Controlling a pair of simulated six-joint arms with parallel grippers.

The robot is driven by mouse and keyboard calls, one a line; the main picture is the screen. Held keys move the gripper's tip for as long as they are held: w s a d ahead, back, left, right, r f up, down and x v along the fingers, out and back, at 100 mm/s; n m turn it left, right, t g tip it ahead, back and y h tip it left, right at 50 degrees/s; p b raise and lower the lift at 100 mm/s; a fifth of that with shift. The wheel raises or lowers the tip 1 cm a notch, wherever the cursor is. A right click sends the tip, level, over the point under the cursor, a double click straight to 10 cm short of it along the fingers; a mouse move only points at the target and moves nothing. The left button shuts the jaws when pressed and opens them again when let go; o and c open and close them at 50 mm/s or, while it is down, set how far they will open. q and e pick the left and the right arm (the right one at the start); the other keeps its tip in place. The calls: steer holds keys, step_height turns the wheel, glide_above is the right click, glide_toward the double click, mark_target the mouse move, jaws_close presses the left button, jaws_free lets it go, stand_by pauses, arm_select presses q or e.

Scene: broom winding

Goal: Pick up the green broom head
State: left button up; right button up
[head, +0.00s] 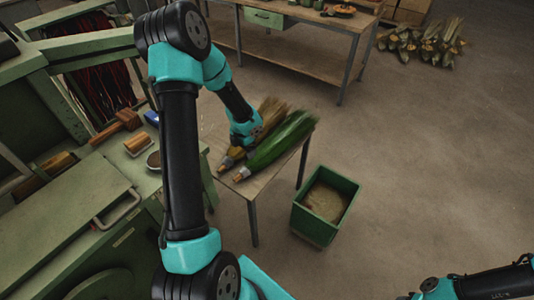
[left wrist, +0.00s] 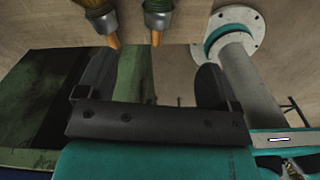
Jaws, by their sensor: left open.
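The green broom head (head: 280,142) lies on a small wooden table (head: 262,190), beside a straw-coloured broom head (head: 270,113). Both have copper-coloured tips at the near left end. In the left wrist view the green broom head (left wrist: 158,14) and the straw one (left wrist: 100,16) show only their lower ends at the top edge. My left gripper (head: 244,138) is over the straw broom head, just left of the green one; its fingertips are hidden in the head view. In the wrist view its jaws (left wrist: 152,75) are apart with nothing between them. My right gripper is out of view.
A green bin (head: 325,205) stands on the floor right of the small table. A green machine bench (head: 70,215) with a wooden mallet (head: 118,126) is at left. A workbench (head: 290,45) stands behind. Open floor lies to the right.

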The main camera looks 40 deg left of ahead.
mark_target(246, 167)
arm_select(q)
steer(key=shift+f, duration=5.2)
steer(key=shift+a+f, duration=0.2)
steer(key=shift+f, duration=2.45)
steer(key=shift+c, duration=0.2)
steer(key=c, duration=1.1)
steer(key=shift+c, duration=0.2)
steer(key=shift+w+r, duration=0.1)
steer(key=shift+r, duration=0.05)
